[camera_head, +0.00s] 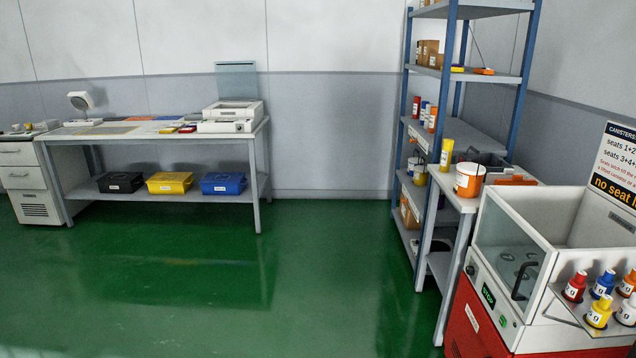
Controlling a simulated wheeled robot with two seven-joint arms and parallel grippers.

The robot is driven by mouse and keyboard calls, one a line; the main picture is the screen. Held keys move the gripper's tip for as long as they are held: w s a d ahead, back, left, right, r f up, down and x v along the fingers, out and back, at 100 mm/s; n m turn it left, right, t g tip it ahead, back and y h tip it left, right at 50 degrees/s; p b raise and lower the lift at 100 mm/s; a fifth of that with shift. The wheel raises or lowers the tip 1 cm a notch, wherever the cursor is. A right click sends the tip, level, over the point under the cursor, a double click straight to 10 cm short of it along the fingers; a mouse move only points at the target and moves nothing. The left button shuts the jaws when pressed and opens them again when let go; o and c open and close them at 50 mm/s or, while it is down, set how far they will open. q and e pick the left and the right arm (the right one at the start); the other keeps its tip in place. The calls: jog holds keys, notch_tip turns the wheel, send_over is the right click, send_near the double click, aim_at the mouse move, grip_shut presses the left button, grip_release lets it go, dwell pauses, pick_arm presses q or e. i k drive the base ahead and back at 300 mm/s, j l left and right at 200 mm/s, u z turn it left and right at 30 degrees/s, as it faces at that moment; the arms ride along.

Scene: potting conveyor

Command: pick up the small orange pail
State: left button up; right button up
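The small orange pail (469,180) stands upright near the front end of a narrow side table (449,190) on the right. It is orange with a white label band. A yellow cylinder (446,154) stands just behind it to the left, and a dark grey bin is behind it to the right. Neither of my grippers shows in the head view.
A machine (535,240) with a clear front panel and several coloured canisters stands at the right, close to the side table. A blue-framed shelf (452,60) rises behind. A workbench (160,130) is at the far left. The green floor (250,285) is clear.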

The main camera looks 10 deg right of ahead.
aim_at(469, 176)
jog(key=i+j+z, duration=0.1)
jog(key=i+z, duration=0.2)
jog(key=i, duration=0.25)
jog(key=i+j+z, duration=0.3)
jog(key=i, duration=0.25)
jog(key=i+j+z, duration=0.1)
jog(key=i+z, duration=0.15)
jog(key=z, duration=0.15)
jog(key=i+j+z, duration=0.2)
jog(key=z, duration=0.2)
jog(key=i+j+z, duration=0.15)
jog(key=z, duration=0.25)
jog(key=i+j+z, duration=0.15)
jog(key=j+z, duration=0.2)
jog(key=i+j+z, duration=0.1)
jog(key=j+z, duration=0.9)
jog(key=j, duration=0.2)
